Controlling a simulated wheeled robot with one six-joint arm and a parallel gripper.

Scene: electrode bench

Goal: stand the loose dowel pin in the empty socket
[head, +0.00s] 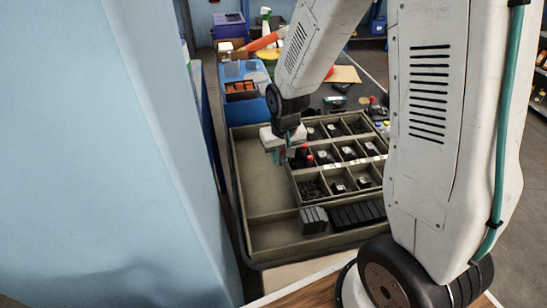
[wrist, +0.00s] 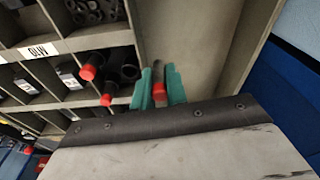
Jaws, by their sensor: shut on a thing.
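My gripper (wrist: 159,76) has teal fingers shut on the dowel pin (wrist: 159,87), a grey pin with a red end that shows between them. In the head view my gripper (head: 281,155) hangs over the tray, beside the left edge of the small compartments. A dark round piece (wrist: 130,72) without a red end, which looks like the empty socket, lies just left of the fingers. The far end of the held pin is not clear.
The beige tray (head: 240,172) has a long bare section at left and divided compartments at right with dark parts. Black blocks (head: 358,215) lie in its front section. A blue bin (head: 241,108) stands behind.

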